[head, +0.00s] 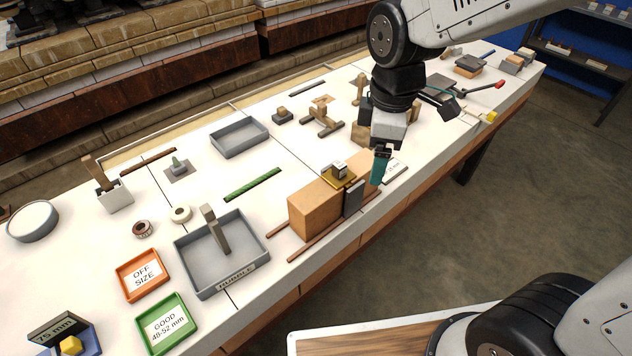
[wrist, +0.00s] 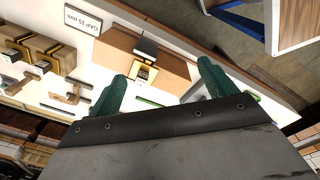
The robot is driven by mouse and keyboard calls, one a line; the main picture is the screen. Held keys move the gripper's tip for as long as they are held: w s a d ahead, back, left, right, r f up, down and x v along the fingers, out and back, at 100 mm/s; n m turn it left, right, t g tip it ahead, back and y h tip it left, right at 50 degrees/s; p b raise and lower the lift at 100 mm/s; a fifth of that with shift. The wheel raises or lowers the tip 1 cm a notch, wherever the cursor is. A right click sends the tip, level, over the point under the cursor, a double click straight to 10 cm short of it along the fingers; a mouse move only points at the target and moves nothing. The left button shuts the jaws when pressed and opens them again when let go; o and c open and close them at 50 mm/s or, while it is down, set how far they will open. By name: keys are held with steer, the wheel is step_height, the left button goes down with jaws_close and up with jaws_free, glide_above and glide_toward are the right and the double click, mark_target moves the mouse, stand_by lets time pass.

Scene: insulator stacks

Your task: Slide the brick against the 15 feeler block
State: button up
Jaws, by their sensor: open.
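Two tan bricks stand end to end on thin brown rails. The left brick (head: 314,210) shows its broad end face. The right brick (head: 368,162) is partly hidden behind my gripper. The feeler block (head: 353,199), a dark grey plate with a brass top and small grey grip, stands between them; I cannot tell whether either brick touches it. In the wrist view the feeler's brass part (wrist: 143,73) shows between the bricks (wrist: 108,46) (wrist: 174,77). My gripper (head: 380,168) has teal fingers, open and apart in the wrist view (wrist: 162,72), with nothing held. It is near the right brick.
A "GAP 15 mm" card (head: 396,170) lies right of the bricks. A grey rubble tray (head: 185,258) with a slab in it, an orange off-size tray (head: 122,286) and a green good tray (head: 146,333) stand left. A green strip (head: 252,184) lies behind the bricks. The table's front edge is close.

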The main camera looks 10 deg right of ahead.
mark_target(317, 192)
steer(key=w+a+f+n, duration=0.1)
steer(key=a+f+n, duration=0.2)
steer(key=f, duration=0.1)
steer(key=w+a+f+n, duration=0.2)
steer(key=a+f+n, duration=0.1)
steer(key=a+f, duration=0.1)
steer(key=w+a+f+n, duration=0.1)
steer(key=a+f+n, duration=0.2)
steer(key=f+n, duration=0.1)
steer(key=shift+w+a+f+g, duration=0.15)
steer(key=shift+w+f+g, duration=0.05)
steer(key=shift+g, duration=0.1)
steer(key=shift+f, duration=3.95)
steer(key=c, duration=1.4)
steer(key=shift+w+d, duration=0.3)
steer(key=o, duration=1.4)
steer(key=shift+r, duration=0.1)
